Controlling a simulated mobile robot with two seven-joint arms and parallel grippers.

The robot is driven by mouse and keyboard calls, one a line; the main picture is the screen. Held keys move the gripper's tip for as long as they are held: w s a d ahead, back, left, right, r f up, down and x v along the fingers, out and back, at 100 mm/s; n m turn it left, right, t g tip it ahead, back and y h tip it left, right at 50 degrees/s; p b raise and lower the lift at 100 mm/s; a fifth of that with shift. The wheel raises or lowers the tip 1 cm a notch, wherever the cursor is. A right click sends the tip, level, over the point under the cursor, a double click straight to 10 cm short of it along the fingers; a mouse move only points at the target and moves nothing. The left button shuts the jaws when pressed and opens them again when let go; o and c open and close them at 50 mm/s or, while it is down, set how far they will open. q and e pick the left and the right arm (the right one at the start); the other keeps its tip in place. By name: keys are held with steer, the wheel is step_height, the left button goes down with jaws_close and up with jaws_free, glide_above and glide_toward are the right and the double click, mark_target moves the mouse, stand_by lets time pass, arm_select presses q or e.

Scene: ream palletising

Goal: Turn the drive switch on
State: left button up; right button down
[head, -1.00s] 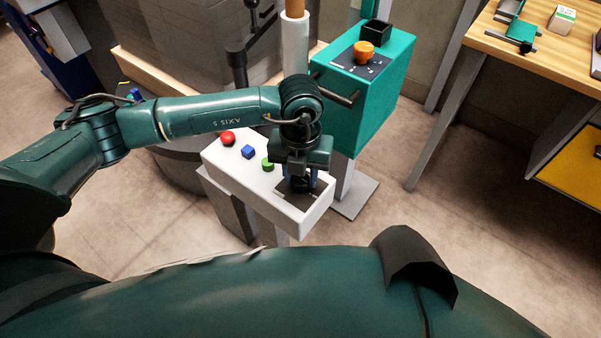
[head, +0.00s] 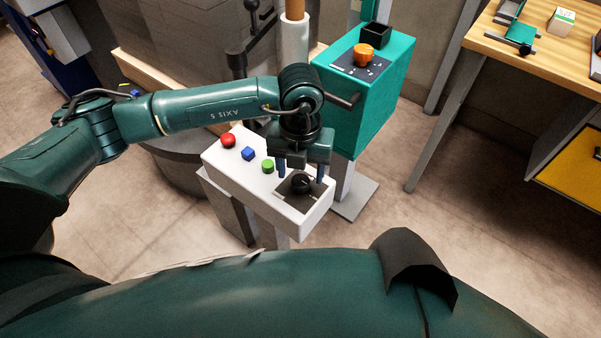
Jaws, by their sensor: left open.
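A black round switch knob (head: 300,183) sits on a dark plate (head: 297,200) at the right end of the white control box (head: 240,182). My left gripper (head: 301,174) hangs over this end of the box, pointing down. Its two dark fingers are spread apart with nothing between them, above and behind the knob. My right gripper is not in view.
A teal cabinet (head: 368,105) with an orange knob (head: 364,54) and a protruding bar stands close behind. A wooden bench (head: 550,50) is at right.

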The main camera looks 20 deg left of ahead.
mark_target(301, 180)
arm_select(q)
step_height(301, 180, up, 11)
stand_by(0.3)
steer(key=shift+p, duration=0.3)
